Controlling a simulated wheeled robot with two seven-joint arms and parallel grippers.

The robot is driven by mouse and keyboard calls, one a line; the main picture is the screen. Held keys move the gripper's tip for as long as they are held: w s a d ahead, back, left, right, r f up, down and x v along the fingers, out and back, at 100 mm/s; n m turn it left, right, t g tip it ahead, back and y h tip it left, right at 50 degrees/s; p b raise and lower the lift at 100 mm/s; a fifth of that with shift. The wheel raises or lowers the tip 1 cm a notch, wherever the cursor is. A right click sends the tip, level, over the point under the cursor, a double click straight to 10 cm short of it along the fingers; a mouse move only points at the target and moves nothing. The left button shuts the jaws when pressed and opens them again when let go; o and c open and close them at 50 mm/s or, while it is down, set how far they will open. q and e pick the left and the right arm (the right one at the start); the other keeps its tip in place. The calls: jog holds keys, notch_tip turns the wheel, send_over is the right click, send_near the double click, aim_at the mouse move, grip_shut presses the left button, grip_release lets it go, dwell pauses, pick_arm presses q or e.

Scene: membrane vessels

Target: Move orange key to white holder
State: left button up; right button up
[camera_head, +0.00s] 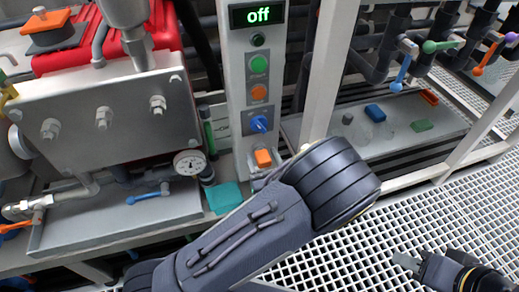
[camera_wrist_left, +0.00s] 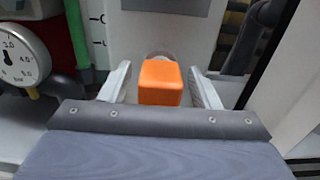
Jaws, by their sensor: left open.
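The orange key (camera_head: 263,158) is a small orange block low on the front of the white control column (camera_head: 237,100). In the left wrist view the orange key (camera_wrist_left: 160,82) sits between the two pale fingers of my left gripper (camera_wrist_left: 161,88). The fingers are open, with a gap on each side of the key. In the head view my left arm hides most of this gripper. My right gripper (camera_head: 408,261) is low at the right over the grating, away from the key; its jaw opening is unclear. I cannot single out a white holder with certainty.
A pressure gauge (camera_head: 189,162) and a metal tank (camera_head: 110,115) stand to the left. Coloured blocks, including a blue one (camera_head: 375,112), lie on a grey shelf (camera_head: 395,138) at the right.

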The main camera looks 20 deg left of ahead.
aim_at(266, 167)
dwell(0.5)
pick_arm(q)
grip_shut()
jog(key=shift+p+v, duration=0.35)
jog(key=shift+v, duration=2.6)
jog(key=shift+f+m, duration=0.35)
jog(key=shift+m, duration=0.05)
notch_tip(266, 167, down, 11)
jog(key=m, duration=1.7)
jog(key=shift+s+d, duration=0.3)
jog(key=shift+s, duration=0.15)
